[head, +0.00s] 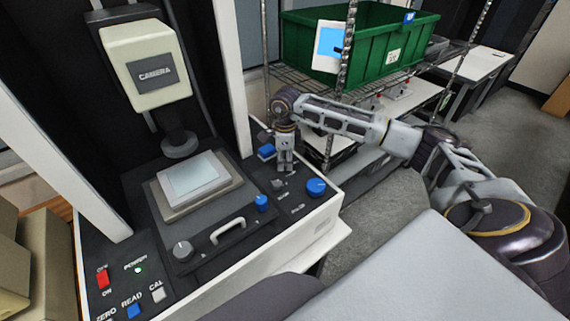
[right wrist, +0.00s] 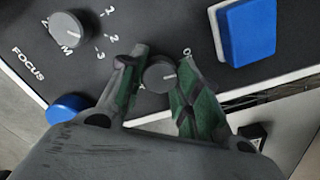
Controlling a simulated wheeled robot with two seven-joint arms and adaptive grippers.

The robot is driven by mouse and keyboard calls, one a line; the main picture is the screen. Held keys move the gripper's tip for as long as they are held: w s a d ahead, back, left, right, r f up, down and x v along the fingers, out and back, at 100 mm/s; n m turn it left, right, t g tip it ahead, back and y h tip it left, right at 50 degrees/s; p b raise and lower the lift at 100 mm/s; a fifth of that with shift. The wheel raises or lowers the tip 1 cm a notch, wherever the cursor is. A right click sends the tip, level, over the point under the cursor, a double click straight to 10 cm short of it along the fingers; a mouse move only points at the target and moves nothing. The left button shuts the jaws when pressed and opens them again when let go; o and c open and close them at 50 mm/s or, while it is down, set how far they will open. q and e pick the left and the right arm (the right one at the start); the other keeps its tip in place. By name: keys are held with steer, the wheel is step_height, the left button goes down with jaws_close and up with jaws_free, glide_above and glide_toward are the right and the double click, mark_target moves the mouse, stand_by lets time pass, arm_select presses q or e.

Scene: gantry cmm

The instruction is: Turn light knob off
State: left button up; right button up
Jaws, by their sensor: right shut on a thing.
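The light knob (right wrist: 160,76) is a small round grey dial with a pale pointer line, on the black console panel. In the right wrist view it sits between the two green-padded fingers of my right gripper (right wrist: 159,72). The fingers are closed in on its sides, and the printed labels around it are partly covered. In the head view my right gripper (head: 286,168) points down at the right part of the console, and the knob is hidden beneath it. My left gripper is not in view.
Close by are a grey numbered knob (right wrist: 70,32), a blue knob (right wrist: 68,108) and a blue block (right wrist: 246,32). The console (head: 215,262) also carries a handle (head: 228,230), a camera head (head: 150,65) and a red switch (head: 103,278). A green bin (head: 385,55) stands on a wire rack behind.

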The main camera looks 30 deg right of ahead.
mark_target(285, 162)
steer(key=shift+n, duration=0.3)
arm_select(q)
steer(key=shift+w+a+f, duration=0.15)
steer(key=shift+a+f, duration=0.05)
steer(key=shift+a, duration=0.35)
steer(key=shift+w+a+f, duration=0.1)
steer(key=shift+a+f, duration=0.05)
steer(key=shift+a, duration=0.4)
arm_select(e)
steer(key=o, duration=0.9)
steer(key=shift+o, duration=0.8)
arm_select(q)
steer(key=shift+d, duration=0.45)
arm_select(e)
step_height(285, 162, up, 12)
steer(key=shift+r, duration=0.1)
